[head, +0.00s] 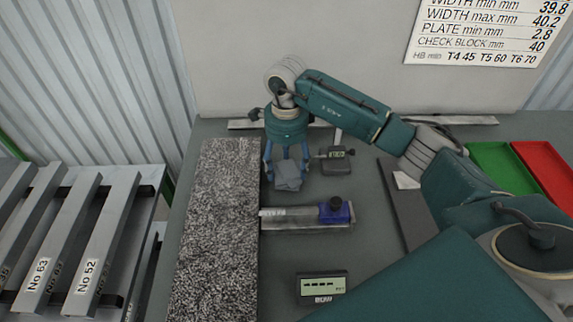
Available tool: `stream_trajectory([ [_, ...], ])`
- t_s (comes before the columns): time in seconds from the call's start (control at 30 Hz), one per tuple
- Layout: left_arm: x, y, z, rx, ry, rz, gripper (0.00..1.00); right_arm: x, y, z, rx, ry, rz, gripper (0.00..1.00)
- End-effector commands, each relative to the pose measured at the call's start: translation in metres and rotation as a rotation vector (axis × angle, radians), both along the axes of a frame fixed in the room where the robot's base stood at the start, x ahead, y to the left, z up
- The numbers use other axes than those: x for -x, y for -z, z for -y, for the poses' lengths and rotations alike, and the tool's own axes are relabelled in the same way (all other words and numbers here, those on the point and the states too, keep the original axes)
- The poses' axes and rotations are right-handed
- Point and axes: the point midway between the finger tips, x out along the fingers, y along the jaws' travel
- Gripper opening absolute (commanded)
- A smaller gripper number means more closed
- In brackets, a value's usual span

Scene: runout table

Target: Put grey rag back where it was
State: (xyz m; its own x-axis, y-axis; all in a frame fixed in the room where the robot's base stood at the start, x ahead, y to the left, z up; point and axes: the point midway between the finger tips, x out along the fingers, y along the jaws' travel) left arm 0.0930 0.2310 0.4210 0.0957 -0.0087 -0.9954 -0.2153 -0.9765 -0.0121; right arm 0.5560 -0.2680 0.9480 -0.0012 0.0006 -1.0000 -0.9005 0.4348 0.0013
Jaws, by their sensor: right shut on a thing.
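The grey rag (289,180) is bunched up between the fingers of my right gripper (287,168), towards the back of the runout table. My right gripper points down and is shut on the rag. The rag is just right of the speckled dark slab's edge and behind the blue-ended metal tool. I cannot tell whether the rag touches the table. My left gripper is out of view.
A speckled slab (215,230) lies at left. A metal tool with a blue end (335,212), a small gauge (335,160) and a display box (321,287) stand on the table (285,258). Green (495,160) and red (548,170) trays are at right. Numbered bars (105,235) lie on a left rack.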

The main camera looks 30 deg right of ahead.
Motion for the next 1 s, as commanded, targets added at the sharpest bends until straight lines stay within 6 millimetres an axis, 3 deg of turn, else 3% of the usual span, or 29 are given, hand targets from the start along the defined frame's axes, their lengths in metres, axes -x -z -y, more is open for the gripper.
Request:
stream_trajectory([
  [0.1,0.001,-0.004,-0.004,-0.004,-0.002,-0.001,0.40,0.000,0.009,0.000,0.000,0.000,0.000,0.39],
  [0.43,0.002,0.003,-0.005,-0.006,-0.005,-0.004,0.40,0.000,0.014,0.000,0.001,0.000,0.002,0.39],
  [0.47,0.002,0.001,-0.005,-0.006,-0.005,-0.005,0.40,0.000,0.012,0.000,0.000,0.000,0.002,0.69],
  [0.53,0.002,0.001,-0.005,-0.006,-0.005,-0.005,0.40,0.000,0.012,0.000,0.000,0.000,0.001,0.82],
  [0.83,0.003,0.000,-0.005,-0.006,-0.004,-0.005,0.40,0.000,0.011,0.000,0.000,0.000,0.001,0.82],
  [1.0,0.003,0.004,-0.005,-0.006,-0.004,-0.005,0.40,-0.002,-0.001,0.000,-0.001,-0.001,0.006,0.82],
])
